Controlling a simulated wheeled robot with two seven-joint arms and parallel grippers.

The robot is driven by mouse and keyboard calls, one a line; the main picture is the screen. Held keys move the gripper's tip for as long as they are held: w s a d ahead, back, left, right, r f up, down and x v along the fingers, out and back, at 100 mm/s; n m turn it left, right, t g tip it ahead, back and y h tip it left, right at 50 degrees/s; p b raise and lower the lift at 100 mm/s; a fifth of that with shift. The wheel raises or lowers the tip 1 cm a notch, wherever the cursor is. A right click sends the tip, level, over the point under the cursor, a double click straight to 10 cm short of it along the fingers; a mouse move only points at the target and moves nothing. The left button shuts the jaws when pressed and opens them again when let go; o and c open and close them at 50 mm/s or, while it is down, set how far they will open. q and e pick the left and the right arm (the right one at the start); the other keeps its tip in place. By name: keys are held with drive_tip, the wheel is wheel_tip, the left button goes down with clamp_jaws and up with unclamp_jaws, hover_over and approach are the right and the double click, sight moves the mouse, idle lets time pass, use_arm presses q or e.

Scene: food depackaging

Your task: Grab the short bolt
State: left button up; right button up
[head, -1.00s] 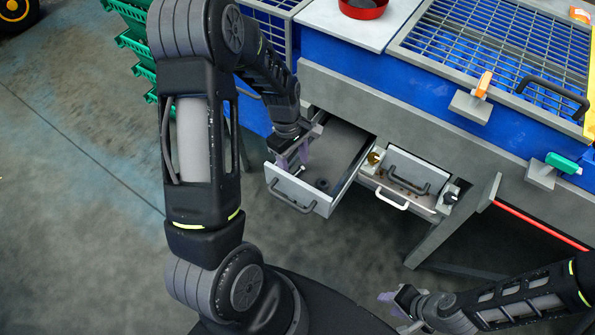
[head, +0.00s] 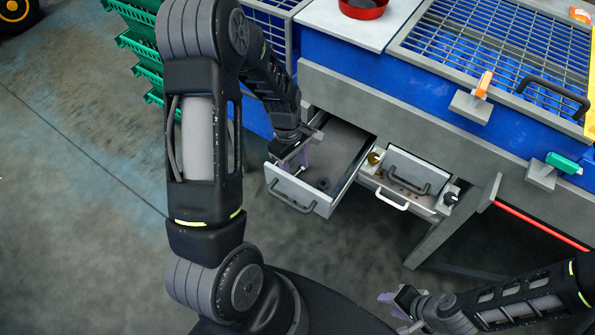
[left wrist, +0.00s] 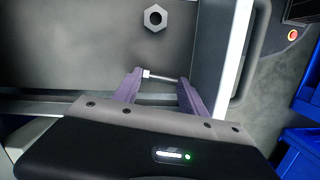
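The short bolt (left wrist: 162,77) lies in the open left drawer (head: 345,142), its pale head to the left and thin shank to the right in the left wrist view. In the head view the bolt (head: 300,170) is a small light spot by the fingers. My left gripper (left wrist: 161,87) is open, with its purple fingers on either side of the bolt along its length. Whether a finger touches it I cannot tell. My left gripper (head: 294,160) is inside the drawer in the head view, partly hidden by the wrist. My right gripper (head: 393,306) is open and empty, low over the floor.
A hex nut (left wrist: 154,18) lies in the same drawer, beyond the bolt. The drawer's front wall (head: 300,192) and handle stand close to my left gripper. A second drawer (head: 405,183) with small parts is to the right, under the blue workbench (head: 420,90).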

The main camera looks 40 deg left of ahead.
sight(296, 172)
use_arm(q)
drive_tip(key=c, duration=0.6)
wheel_tip(296, 172, up, 10)
drive_tip(key=p, duration=0.1)
idle(0.3)
idle(0.5)
